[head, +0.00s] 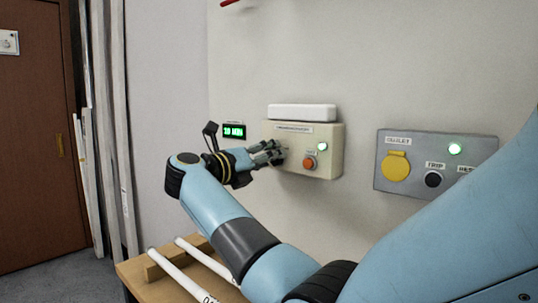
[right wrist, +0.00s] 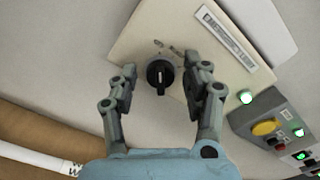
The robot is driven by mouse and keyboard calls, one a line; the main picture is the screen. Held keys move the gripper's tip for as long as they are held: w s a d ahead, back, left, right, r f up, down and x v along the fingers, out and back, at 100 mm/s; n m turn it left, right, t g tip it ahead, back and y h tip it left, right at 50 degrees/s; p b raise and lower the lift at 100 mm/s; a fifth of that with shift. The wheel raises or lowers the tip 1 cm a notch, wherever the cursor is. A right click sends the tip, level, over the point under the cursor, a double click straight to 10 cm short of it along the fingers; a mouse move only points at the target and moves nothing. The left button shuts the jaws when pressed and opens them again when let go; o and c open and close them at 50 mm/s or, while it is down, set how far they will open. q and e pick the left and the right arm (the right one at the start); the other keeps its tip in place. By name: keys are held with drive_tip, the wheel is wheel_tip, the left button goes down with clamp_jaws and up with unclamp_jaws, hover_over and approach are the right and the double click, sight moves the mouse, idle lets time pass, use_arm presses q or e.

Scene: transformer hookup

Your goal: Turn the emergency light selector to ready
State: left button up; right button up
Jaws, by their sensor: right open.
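The emergency light box (head: 325,160) is a cream panel on the wall with a white lamp housing (head: 302,112) on top, a lit green light (head: 322,146) and an orange button (head: 309,162). Its black selector knob (right wrist: 160,74) shows in the right wrist view, with a white pointer line running roughly up and down the picture. Small labels beside it are too blurred to read. My right gripper (right wrist: 163,85) is open, its fingers on either side of the knob and apart from it. In the head view my right gripper (head: 275,153) hides the knob. My left gripper is not in view.
A grey outlet panel (head: 440,185) with a yellow cover (head: 396,166) and black button is on the wall to the right. A small green display (head: 234,131) is left of the box. White tubes (head: 180,275) lie on a wooden bench (head: 133,273) below. A brown door (head: 35,130) stands at left.

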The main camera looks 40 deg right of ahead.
drive_tip(key=shift+d, duration=0.4)
clamp_jaws()
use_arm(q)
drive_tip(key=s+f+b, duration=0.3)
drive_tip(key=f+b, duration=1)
use_arm(e)
drive_tip(key=shift+s+m, duration=0.15)
drive_tip(key=shift+m, duration=1.85)
drive_tip(key=shift+s+m, duration=0.1)
drive_tip(key=shift+m, duration=1.9)
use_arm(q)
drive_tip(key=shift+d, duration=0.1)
use_arm(e)
drive_tip(key=shift+r, duration=0.1)
unclamp_jaws()
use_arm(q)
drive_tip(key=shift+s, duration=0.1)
